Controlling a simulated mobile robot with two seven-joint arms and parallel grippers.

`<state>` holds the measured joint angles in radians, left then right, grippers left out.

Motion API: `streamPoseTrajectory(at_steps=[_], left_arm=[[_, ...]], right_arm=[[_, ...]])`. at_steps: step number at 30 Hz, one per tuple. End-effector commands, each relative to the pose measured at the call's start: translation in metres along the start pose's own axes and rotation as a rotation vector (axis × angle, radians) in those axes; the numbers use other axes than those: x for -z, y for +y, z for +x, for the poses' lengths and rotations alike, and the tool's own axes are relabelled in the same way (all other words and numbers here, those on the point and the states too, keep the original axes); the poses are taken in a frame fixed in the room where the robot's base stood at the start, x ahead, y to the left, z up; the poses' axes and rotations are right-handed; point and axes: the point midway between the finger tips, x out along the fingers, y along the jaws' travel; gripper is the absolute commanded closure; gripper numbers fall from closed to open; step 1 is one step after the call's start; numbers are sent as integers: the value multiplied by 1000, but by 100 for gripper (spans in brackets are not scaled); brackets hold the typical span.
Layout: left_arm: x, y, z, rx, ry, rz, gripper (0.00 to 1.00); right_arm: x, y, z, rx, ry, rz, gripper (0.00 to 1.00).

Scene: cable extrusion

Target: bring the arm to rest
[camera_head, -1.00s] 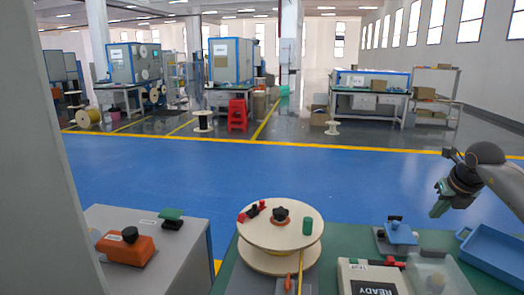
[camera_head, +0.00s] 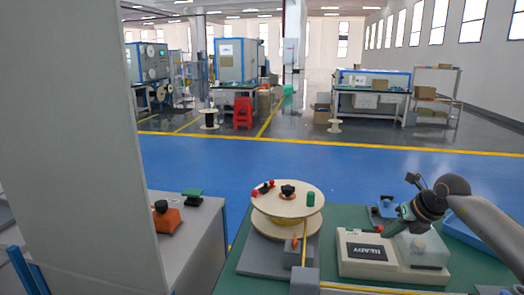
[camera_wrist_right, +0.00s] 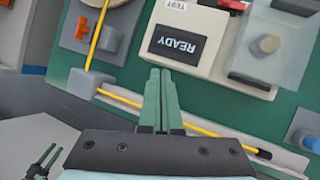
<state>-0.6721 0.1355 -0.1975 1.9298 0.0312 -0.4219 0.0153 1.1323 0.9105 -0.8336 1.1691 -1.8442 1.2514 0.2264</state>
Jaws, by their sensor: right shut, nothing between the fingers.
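My right gripper (camera_head: 388,232) comes in from the right in the head view, over the right side of the green-topped table, beside the cream READY box. In the right wrist view its two green fingers (camera_wrist_right: 160,98) are closed together with nothing between them. The fingertips point toward the cream box and overlap the yellow cable in that picture. My left gripper does not show in the head view.
The cream READY box (camera_head: 352,268) stands near the right gripper. A wooden spool (camera_head: 260,220) stands left of it, with a yellow cable (camera_wrist_right: 205,132) in front. A blue tray (camera_head: 462,230) is partly behind my arm. A grey panel (camera_head: 80,120) blocks the left.

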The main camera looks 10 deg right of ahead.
Motion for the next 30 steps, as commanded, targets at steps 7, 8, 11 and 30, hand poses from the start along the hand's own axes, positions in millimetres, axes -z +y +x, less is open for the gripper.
streamPoseTrajectory(at_steps=[7,8,11,30], left_arm=[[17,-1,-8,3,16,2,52],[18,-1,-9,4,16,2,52],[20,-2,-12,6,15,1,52],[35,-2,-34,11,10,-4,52]], right_arm=[[73,154,69,-519,27,111,100],[83,171,72,-584,29,147,100],[110,219,75,-779,30,303,100],[276,202,89,-945,-11,2066,100]])
